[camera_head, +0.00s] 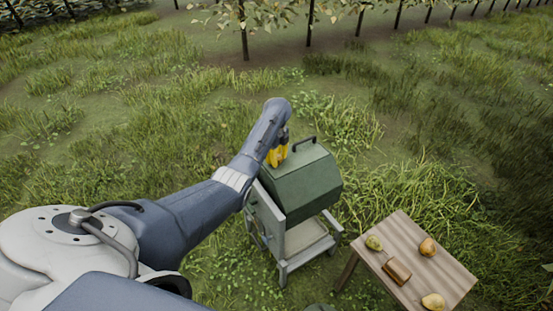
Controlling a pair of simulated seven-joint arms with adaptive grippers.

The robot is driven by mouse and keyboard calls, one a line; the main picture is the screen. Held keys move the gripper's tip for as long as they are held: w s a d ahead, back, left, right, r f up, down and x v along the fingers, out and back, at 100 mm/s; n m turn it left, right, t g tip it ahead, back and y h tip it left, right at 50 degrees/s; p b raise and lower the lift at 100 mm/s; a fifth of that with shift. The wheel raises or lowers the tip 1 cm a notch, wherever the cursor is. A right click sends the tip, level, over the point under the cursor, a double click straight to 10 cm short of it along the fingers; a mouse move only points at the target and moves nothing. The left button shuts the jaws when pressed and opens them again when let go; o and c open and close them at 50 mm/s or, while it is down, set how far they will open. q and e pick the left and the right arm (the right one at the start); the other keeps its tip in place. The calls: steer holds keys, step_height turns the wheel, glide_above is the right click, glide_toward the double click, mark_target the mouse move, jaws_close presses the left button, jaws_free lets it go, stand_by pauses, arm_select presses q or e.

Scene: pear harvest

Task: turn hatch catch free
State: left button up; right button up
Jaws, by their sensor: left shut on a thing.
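My left arm reaches in from the left, and my left gripper (277,156), with yellow parts showing, is at the upper left edge of the box. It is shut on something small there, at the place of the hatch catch. The catch itself is hidden by the gripper and wrist. My right gripper is not in view.
The stand (304,245) has an open lower shelf. Grass surrounds everything, with trees behind.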

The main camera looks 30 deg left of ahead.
arm_select(q)
steer(key=c, duration=0.3)
steer(key=shift+c, duration=0.2)
steer(key=shift+n, duration=0.3)
steer(key=n, duration=0.3)
steer(key=shift+n, duration=0.3)
steer(key=n, duration=0.4)
steer(key=shift+n, duration=0.3)
steer(key=n, duration=0.4)
steer(key=shift+d, duration=0.1)
steer(key=shift+n, duration=2.5)
